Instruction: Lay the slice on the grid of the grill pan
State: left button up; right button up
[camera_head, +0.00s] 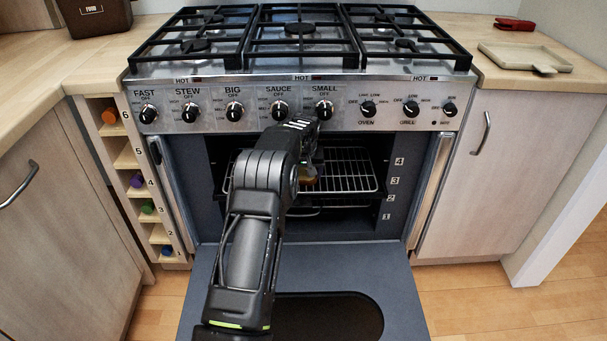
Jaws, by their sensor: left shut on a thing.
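My left arm reaches over the lowered door into the open oven compartment. My left gripper (309,165) is at the compartment's mouth, mostly hidden behind its own wrist, and is shut on the slice (309,181). Only a small brownish edge of the slice shows, below the gripper. The wire grid (352,170) lies level inside the compartment, behind and to the right of the gripper. The arm covers part of its left side. Whether the slice touches the grid I cannot tell. My right gripper is out of view.
The dark door (405,300) is folded down in front. Numbered shelf levels mark the compartment's right wall. Control knobs (368,109) line the panel just above the opening. A board (525,57) and a red object (514,23) lie on the right counter.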

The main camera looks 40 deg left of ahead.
aim_at(304, 176)
pick_arm(q)
jog(key=shift+f, duration=0.15)
jog(key=o, duration=1.5)
jog(key=shift+s+d+r, duration=0.1)
jog(key=shift+r, duration=0.65)
jog(key=shift+p+v, duration=0.3)
jog(key=shift+v, duration=0.85)
jog(key=s+d, duration=0.2)
jog(key=s, duration=0.1)
jog(key=s+d, duration=0.5)
jog(key=s, duration=0.1)
jog(key=shift+s+d+f+p, duration=0.1)
jog(key=shift+d+f+p, duration=0.1)
jog(key=shift+d+p, duration=0.2)
